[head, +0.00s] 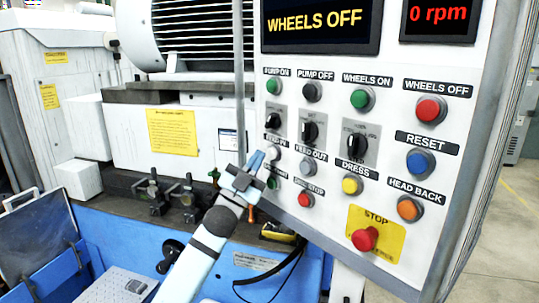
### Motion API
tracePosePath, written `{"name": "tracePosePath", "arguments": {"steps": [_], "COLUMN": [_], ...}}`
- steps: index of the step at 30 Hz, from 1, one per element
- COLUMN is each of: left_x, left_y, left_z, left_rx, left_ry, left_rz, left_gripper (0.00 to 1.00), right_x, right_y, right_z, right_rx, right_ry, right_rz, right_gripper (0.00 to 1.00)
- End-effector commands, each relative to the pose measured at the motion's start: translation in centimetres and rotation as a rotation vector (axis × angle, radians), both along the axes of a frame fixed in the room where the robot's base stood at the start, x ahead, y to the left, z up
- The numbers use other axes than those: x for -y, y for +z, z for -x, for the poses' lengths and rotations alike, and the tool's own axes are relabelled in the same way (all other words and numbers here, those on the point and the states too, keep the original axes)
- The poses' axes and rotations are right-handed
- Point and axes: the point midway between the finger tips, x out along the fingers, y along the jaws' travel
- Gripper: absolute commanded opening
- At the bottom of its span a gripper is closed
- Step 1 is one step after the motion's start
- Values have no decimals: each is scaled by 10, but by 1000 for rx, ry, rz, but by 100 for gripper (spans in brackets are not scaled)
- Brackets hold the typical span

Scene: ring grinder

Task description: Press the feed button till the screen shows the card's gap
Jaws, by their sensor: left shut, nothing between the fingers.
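The control panel (330,75) carries a screen (320,22) that reads "WHEELS OFF". The grey feed-in button (273,152) sits under its "FEED IN" label at the panel's left edge. The feed-out button (306,168) is just right of it. My left gripper (256,160) is shut and empty, its fingertips just left of and below the feed-in button. I cannot tell whether they touch it. The gripper partly covers the labels below. I cannot make out which paper is the card with the gap. My right gripper is not in view.
A red display (438,15) reads "0 rpm". Around the feed buttons are the selector knobs (310,131), a yellow dress button (352,185), a red stop button (306,199) and a large red stop knob (365,239). A yellow notice (172,131) is on the machine behind.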

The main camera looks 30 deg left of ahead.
Motion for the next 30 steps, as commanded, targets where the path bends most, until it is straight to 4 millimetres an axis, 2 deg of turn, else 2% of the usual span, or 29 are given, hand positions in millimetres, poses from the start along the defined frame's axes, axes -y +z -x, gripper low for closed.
{"name": "tracePosePath", "arguments": {"steps": [30], "left_x": [4], "left_y": [0], "left_z": [-11], "left_rx": [0], "left_ry": [0], "left_rz": [0], "left_gripper": [0], "right_x": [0], "right_y": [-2], "right_z": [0], "right_rx": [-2], "right_ry": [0], "right_rz": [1], "right_gripper": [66]}}
